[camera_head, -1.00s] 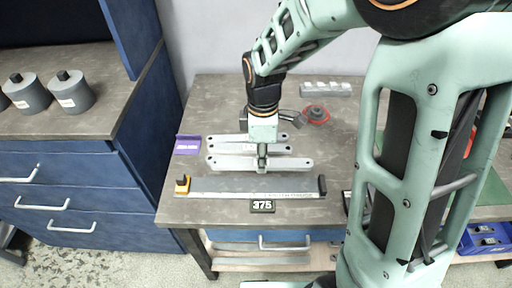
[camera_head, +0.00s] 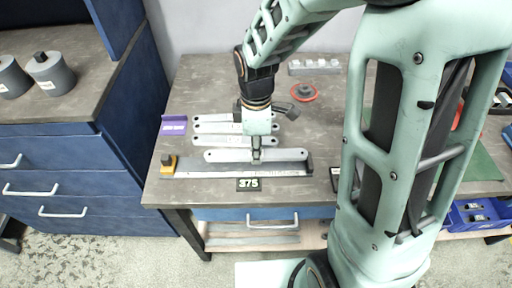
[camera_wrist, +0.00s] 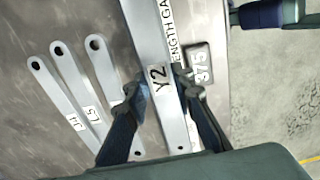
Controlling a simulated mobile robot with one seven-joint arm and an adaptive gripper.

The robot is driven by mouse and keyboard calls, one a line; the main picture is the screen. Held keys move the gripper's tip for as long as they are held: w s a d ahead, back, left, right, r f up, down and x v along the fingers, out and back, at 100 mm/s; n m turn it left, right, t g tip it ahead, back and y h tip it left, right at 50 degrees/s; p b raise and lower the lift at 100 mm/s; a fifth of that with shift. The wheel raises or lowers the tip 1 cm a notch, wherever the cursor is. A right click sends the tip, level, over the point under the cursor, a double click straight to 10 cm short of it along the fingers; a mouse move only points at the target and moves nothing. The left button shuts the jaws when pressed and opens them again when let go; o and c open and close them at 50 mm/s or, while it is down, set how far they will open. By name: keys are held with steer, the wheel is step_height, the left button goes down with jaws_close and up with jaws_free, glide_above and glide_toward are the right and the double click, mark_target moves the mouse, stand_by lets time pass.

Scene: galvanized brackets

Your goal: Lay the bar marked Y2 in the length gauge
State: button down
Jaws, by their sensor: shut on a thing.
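My gripper (camera_head: 256,156) is shut on a pale grey bar (camera_head: 225,155), whose label reads Y2 (camera_wrist: 158,78) in the wrist view. It holds the bar near its middle, roughly parallel to the length gauge. The length gauge (camera_head: 225,174) is a long flat strip with a yellow block (camera_head: 168,166) at its left end and a dark stop (camera_head: 309,164) at its right. In the head view the bar overlaps the gauge's back edge, between the two ends. I cannot tell whether it touches the gauge. The gauge's printed lettering shows in the wrist view (camera_wrist: 167,18).
Three similar bars lie behind, including this labelled one (camera_wrist: 75,80). A 375 plate (camera_head: 248,184) is at the gauge's front. A purple sign (camera_head: 173,125) stands left. A red ring-shaped item (camera_head: 304,93) and a grey block tray (camera_head: 315,67) are at the back.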

mark_target(256, 166)
steer(key=shift+f+b, duration=1.5)
steer(key=shift+f, duration=0.7)
steer(key=c, duration=1.6)
jaws_free()
step_height(256, 166, up, 12)
steer(key=shift+r, duration=0.1)
